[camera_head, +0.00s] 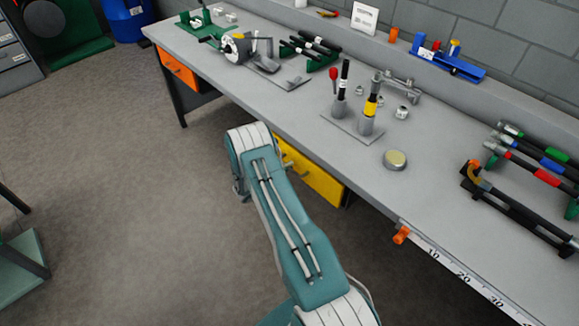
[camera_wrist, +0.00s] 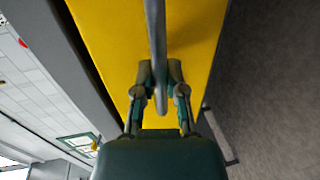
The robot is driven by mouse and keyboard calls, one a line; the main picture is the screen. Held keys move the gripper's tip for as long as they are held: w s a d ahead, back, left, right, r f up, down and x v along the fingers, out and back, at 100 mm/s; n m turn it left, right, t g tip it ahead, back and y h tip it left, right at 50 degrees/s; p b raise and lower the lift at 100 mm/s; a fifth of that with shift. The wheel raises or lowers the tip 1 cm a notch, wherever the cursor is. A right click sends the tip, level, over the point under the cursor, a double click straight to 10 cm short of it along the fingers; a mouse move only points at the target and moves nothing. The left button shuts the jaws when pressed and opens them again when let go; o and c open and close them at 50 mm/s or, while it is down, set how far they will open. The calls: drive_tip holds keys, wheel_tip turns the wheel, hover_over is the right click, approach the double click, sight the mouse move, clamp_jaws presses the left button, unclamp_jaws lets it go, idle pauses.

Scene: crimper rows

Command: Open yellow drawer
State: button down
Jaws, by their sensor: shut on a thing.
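The yellow drawer (camera_head: 320,188) is under the workbench's front edge, right of my arm's bend in the head view. My arm hides its left part. In the wrist view the yellow drawer front (camera_wrist: 105,35) fills the upper middle. Its grey bar handle (camera_wrist: 156,25) runs down the picture between my fingers. My gripper (camera_wrist: 160,76) is shut on the handle, with one finger on each side. In the head view my gripper is mostly hidden behind my arm. How far the drawer stands out cannot be told.
The grey workbench (camera_head: 290,112) holds tools, stands and several loose parts. An orange drawer (camera_head: 179,70) is farther left under it. An orange clamp (camera_head: 402,235) and a ruler (camera_head: 465,280) are on the front edge at right. The floor (camera_head: 120,170) left of my arm is clear.

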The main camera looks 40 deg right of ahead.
drive_tip(key=f+v, duration=0.2)
drive_tip(key=v, duration=1)
drive_tip(key=a+f+v, duration=0.1)
drive_tip(key=f+v, duration=0.2)
drive_tip(key=v, duration=1)
drive_tip(key=shift+s+f, duration=0.3)
drive_tip(key=shift+s, duration=0.05)
drive_tip(key=c, duration=0.7)
unclamp_jaws()
drive_tip(key=shift+w+r, duration=0.1)
drive_tip(key=v, duration=1.2)
